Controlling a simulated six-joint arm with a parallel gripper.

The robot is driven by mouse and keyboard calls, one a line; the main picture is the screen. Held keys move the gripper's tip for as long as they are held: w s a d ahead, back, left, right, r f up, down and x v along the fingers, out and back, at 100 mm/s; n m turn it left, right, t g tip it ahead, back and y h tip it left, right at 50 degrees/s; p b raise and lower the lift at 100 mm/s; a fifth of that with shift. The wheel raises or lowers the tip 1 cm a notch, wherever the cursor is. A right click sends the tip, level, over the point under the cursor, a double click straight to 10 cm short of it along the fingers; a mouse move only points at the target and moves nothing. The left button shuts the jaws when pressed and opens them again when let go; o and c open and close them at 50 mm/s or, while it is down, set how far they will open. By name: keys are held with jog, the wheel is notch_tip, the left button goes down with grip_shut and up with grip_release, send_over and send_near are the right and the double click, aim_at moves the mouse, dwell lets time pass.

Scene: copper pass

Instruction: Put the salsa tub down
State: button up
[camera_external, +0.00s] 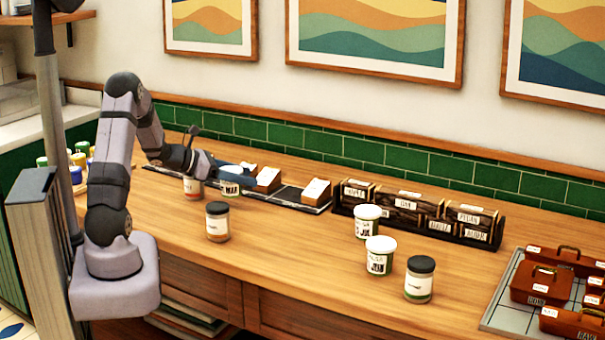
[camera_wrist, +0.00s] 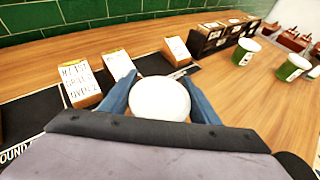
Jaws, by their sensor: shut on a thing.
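My gripper (camera_wrist: 160,95) is shut on a round tub with a white lid (camera_wrist: 160,98), taken as the salsa tub. The blue fingers lie on both sides of the lid. In the external view the tub (camera_external: 230,187) shows beneath my gripper, near the front edge of the dark mat. Its label is too small to read there. I cannot tell whether its base touches the counter.
Card-topped wooden blocks (camera_external: 267,180) stand on the dark mat (camera_external: 288,196). A dark-lidded jar (camera_external: 217,222) stands in front. Two white-lidded tubs (camera_external: 367,221) (camera_external: 380,256) and another jar (camera_external: 419,280) stand right, before a labelled rack (camera_external: 415,212). The middle counter is clear.

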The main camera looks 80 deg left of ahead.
jog(key=shift+f, duration=1.85)
jog(key=shift+f, duration=0.15)
jog(key=o, duration=1.2)
jog(key=shift+r, duration=0.2)
jog(key=shift+s, duration=0.3)
jog(key=b+v, duration=0.1)
jog(key=v, duration=1)
jog(key=shift+s+r+b, duration=0.1)
jog(key=shift+s+b, duration=0.1)
jog(key=shift+b, duration=0.15)
